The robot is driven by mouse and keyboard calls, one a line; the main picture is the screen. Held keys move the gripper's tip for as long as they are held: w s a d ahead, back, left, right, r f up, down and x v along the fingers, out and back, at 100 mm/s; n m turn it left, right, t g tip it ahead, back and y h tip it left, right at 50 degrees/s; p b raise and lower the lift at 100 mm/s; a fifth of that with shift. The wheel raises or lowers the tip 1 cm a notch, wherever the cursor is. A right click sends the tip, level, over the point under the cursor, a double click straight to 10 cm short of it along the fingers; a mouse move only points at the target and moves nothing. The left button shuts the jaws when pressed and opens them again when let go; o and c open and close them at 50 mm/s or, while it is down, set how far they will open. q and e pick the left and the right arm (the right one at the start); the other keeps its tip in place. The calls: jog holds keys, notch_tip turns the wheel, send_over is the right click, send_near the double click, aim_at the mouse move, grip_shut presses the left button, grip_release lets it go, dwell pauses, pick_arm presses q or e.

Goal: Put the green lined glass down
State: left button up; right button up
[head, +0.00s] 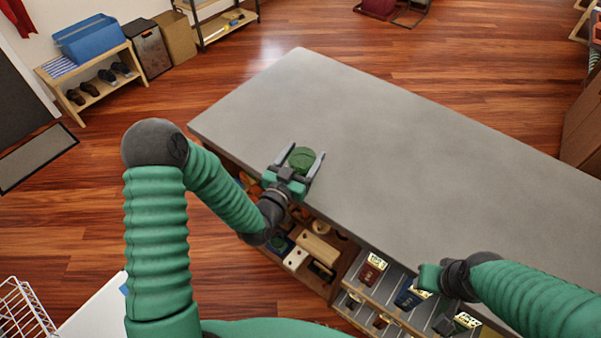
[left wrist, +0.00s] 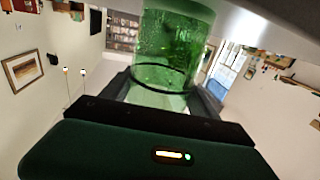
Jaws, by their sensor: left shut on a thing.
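The green lined glass (head: 301,158) is between the fingers of my left gripper (head: 304,168), over the near left part of the grey counter top (head: 370,140). In the left wrist view the glass (left wrist: 172,50) is see-through green with a dark line around it, and the gripper (left wrist: 165,90) is shut on it. Whether the glass touches the counter cannot be told. My right arm's end (head: 440,279) is at the counter's near edge at the lower right; its fingers are not clear to see.
The counter top around the glass is bare and clear. A shoe rack (head: 95,88) with a blue bin (head: 92,40) stands at the far left wall.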

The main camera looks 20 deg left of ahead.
pick_arm(q)
jog(key=shift+w+a+f, duration=0.25)
jog(key=shift+w+f, duration=0.15)
jog(key=shift+w, duration=0.1)
jog(key=c, duration=0.5)
jog(key=shift+s+d+r, duration=0.15)
jog(key=shift+d+r, duration=0.05)
jog(key=shift+d, duration=0.3)
grip_shut()
jog(key=shift+a, duration=0.15)
